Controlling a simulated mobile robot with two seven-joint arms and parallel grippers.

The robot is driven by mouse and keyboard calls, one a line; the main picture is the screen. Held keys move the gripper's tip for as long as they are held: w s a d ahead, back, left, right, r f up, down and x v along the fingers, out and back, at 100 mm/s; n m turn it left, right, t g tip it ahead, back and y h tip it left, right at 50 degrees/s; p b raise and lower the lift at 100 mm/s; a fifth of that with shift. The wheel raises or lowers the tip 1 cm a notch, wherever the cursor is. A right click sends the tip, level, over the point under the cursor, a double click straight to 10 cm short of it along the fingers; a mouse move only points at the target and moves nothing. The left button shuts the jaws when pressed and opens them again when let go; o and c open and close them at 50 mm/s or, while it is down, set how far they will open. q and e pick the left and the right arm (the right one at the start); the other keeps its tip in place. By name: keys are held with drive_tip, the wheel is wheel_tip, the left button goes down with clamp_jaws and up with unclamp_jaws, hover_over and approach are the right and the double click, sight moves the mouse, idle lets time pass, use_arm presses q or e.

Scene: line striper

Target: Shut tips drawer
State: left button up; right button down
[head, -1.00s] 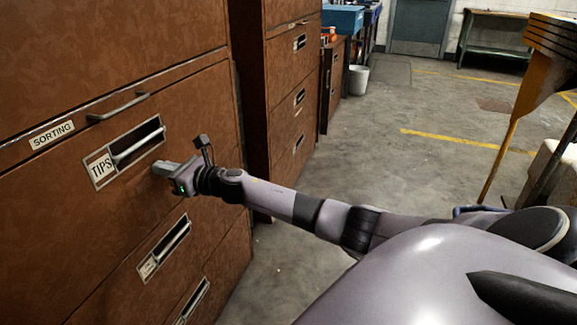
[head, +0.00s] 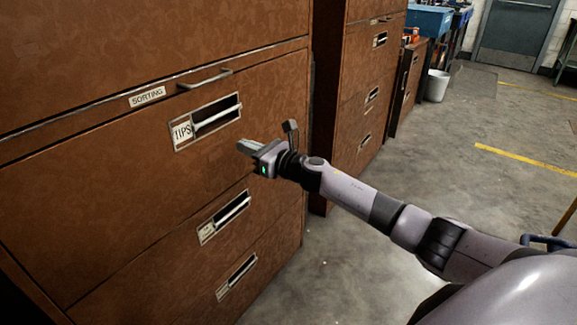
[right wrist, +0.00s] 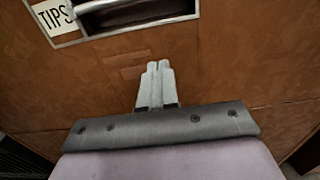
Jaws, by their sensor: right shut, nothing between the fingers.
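The tips drawer (head: 130,195) is a brown front in the cabinet at left, with a white TIPS label (head: 183,133) beside a recessed metal handle (head: 217,117). Its front looks flush with the cabinet face in the head view. My right gripper (head: 241,147) is shut and empty, just below and right of the handle, close to the front. In the right wrist view the closed fingers (right wrist: 157,72) point at the drawer front (right wrist: 225,75), below the handle; I cannot tell whether they touch it. My left gripper is not in view.
A SORTING label (head: 147,96) and a bar handle (head: 205,80) sit above. Lower drawers have recessed handles (head: 224,217). Another brown cabinet (head: 345,95) stands behind at right. A white bin (head: 437,86) stands farther off. The concrete floor (head: 450,180) at right is open.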

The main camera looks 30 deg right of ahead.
drive_tip(key=v, duration=0.9)
drive_tip(key=shift+s+d, duration=0.15)
drive_tip(key=shift+s, duration=0.15)
drive_tip(key=s+a+f+n+g+h, duration=0.15)
drive_tip(key=s+a+f+n, duration=0.25)
drive_tip(key=s+f+n, duration=0.6)
drive_tip(key=s+a+f+n+g+h, duration=0.1)
drive_tip(key=s+a+f+n+g, duration=0.3)
drive_tip(key=s+n, duration=0.65)
drive_tip(key=s+a+f+n+g+h, duration=0.15)
drive_tip(key=s+a+f+n, duration=0.25)
drive_tip(key=s+f+n, duration=0.7)
wheel_tip(320, 180, up, 14)
drive_tip(key=w+n+p, duration=0.2)
drive_tip(key=p, duration=1.2)
drive_tip(key=shift+d+f+t+h, duration=0.2)
drive_tip(key=shift+d+t+h, duration=0.2)
